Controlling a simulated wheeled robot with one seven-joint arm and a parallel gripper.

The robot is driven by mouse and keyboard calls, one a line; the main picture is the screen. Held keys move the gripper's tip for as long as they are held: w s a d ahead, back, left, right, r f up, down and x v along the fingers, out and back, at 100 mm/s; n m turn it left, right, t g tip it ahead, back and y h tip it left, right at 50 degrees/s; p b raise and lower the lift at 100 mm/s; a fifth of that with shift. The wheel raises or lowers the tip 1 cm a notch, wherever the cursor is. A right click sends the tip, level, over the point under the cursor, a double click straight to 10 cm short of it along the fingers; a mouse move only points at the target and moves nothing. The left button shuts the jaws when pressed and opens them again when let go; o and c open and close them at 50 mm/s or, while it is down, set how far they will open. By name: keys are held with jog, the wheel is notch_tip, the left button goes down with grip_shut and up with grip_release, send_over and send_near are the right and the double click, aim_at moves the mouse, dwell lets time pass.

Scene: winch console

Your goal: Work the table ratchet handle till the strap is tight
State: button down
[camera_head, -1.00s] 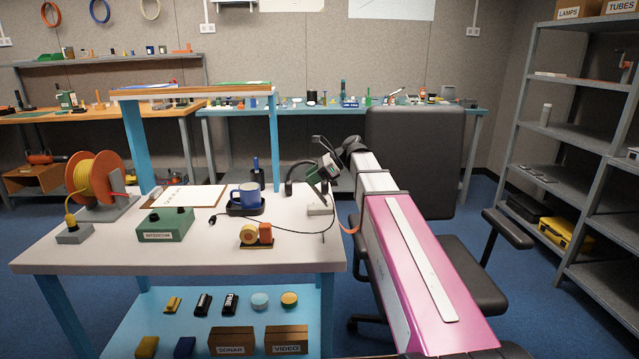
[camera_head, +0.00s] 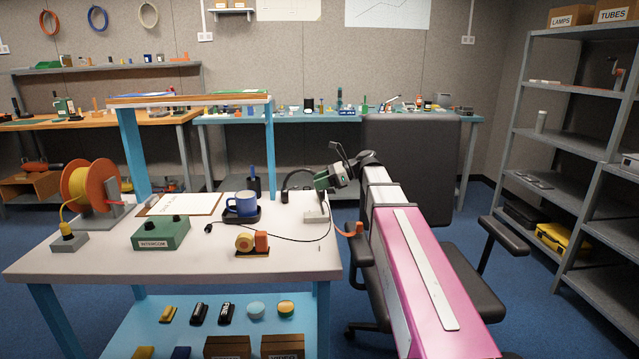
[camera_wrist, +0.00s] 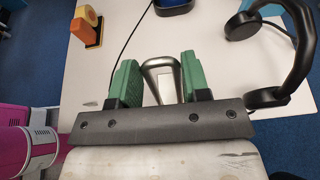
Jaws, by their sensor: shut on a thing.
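The ratchet (camera_head: 316,214) is a small light-grey device at the right edge of the white table. Its handle shows in the wrist view as a grey metal loop (camera_wrist: 161,63) with a pale middle. My gripper (camera_head: 321,186) is over the ratchet, and its green fingers (camera_wrist: 158,68) are shut on the handle from both sides. An orange strap (camera_head: 352,230) shows beyond the table's right edge, beside my arm. My gripper and arm hide part of the ratchet, and I cannot tell how taut the strap is.
A black headset (camera_wrist: 300,55) lies close beside my gripper. An office chair (camera_head: 410,160) stands right behind my arm.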

jog(key=shift+s+f, duration=0.2)
jog(key=shift+s, duration=0.15)
jog(key=c, duration=0.7)
grip_release()
jog(key=shift+w+r, duration=0.1)
jog(key=shift+d, duration=0.1)
jog(key=v, duration=1)
jog(key=shift+d+r, duration=0.2)
jog(key=shift+d, duration=0.15)
